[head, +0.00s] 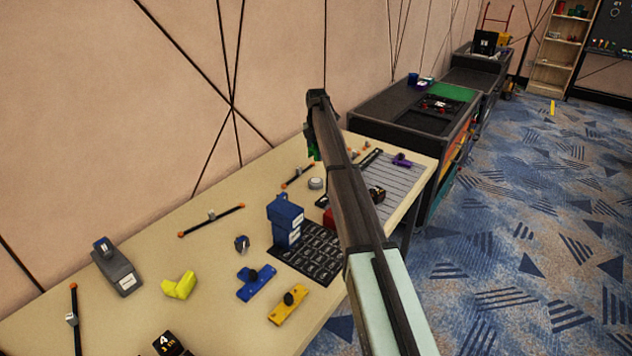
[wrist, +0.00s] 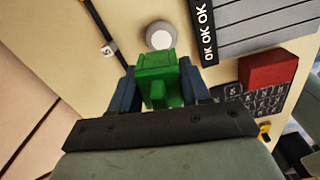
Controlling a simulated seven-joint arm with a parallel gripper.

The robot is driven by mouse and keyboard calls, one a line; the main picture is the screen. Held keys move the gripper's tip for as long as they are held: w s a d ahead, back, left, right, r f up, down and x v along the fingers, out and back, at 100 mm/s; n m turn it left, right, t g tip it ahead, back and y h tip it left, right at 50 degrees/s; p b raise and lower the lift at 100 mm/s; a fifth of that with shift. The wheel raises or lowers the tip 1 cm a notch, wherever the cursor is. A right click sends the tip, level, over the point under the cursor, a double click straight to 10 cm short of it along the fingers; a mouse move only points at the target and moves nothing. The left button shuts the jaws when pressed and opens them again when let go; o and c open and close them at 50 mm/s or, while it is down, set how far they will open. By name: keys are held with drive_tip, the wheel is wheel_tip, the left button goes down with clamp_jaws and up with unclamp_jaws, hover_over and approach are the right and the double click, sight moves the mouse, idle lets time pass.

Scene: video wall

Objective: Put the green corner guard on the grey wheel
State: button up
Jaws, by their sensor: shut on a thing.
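My gripper (wrist: 158,86) is shut on the green corner guard (wrist: 158,76), which sits between its two dark blue fingers in the wrist view. In the head view a bit of the green guard (head: 314,152) shows beside my dark arm, above the far part of the table. The grey wheel (wrist: 160,36) is a small round disc with a pale top, just past the guard in the wrist view. In the head view the wheel (head: 316,183) lies on the table below the guard. The guard appears apart from the wheel; the exact height gap cannot be told.
A black keypad-like board (head: 308,252) with blue blocks (head: 285,218) stands mid-table. A red block (wrist: 268,71) and a grey slatted panel (wrist: 262,25) lie right of the wheel in the wrist view. A dark bar with orange ends (head: 298,176) lies near the wheel. A yellow bracket (head: 179,286) lies front left.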

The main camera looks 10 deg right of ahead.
sight(316, 180)
drive_tip(key=shift+s+n, duration=0.1)
drive_tip(key=shift+n, duration=0.8)
drive_tip(key=shift+f, duration=5.05)
drive_tip(key=shift+f, duration=0.15)
drive_tip(key=o, duration=1)
wheel_tip(316, 180, up, 12)
drive_tip(key=shift+r, duration=0.2)
